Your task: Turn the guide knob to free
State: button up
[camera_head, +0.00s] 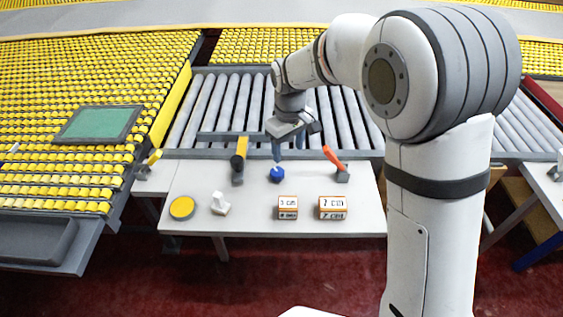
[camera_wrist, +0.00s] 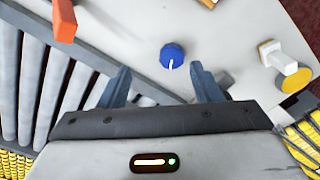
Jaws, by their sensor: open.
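The guide knob is a small blue dial (camera_head: 277,175) on the white table. In the wrist view the blue knob (camera_wrist: 172,53) shows a short white mark on its top, from its middle toward the lower edge. My gripper (camera_head: 287,151) is above and just behind the knob in the head view. In the wrist view its two fingers (camera_wrist: 160,70) are open and apart, with nothing between them. The knob lies beyond the fingertips, untouched. No label for free is readable.
An orange-handled lever (camera_head: 334,160) stands right of the knob, a yellow-and-black lever (camera_head: 238,160) left. A white piece (camera_head: 220,204), a yellow disc (camera_head: 182,208) and two number boxes (camera_head: 288,207) (camera_head: 332,207) sit in front. Grey rollers (camera_head: 230,105) lie behind.

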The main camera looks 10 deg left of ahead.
aim_at(278, 171)
jog(key=shift+n, duration=0.5)
jog(key=a+f, duration=0.2)
jog(key=a, duration=0.1)
jog(key=shift+w+a+f, duration=0.1)
jog(key=shift+a+f, duration=0.05)
jog(key=shift+f, duration=0.25)
notch_tip(278, 171, down, 7)
jog(key=c, duration=0.9)
jog(key=shift+d, duration=0.2)
jog(key=shift+c, duration=0.5)
jog(key=shift+a, duration=0.15)
